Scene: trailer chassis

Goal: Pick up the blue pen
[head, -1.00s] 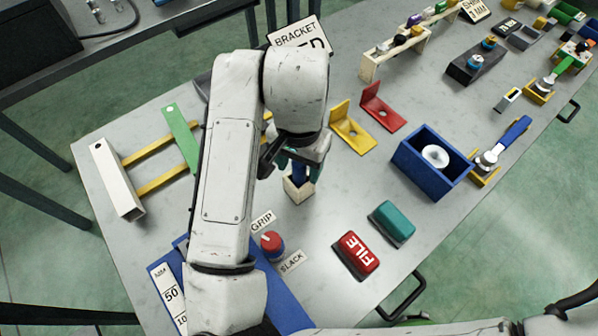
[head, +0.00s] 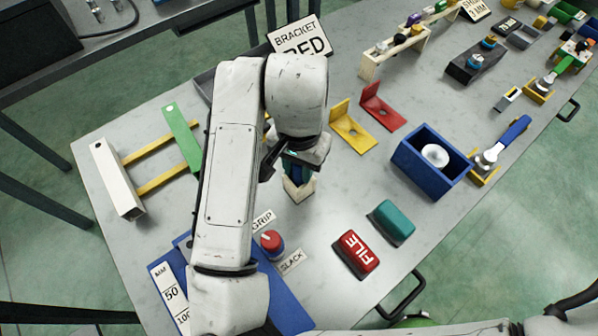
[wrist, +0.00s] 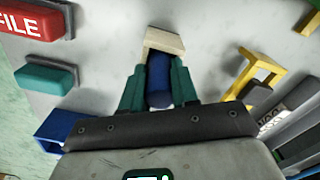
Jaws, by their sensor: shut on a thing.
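The blue pen (wrist: 159,80) stands between the green fingers of my gripper (wrist: 158,88) in the wrist view, with its lower end at a small cream wooden holder (wrist: 163,42). The fingers are shut on the pen. In the head view my gripper (head: 297,172) is over the cream holder (head: 298,190), and the wrist mostly hides the pen. I cannot tell whether the pen's lower end is still inside the holder.
Yellow and red brackets (head: 352,128) stand right of my gripper, with a blue open box (head: 432,166) beyond. A red FILE block (head: 356,254) and a teal block (head: 391,222) lie nearer. A red knob (head: 271,241) sits on a blue panel.

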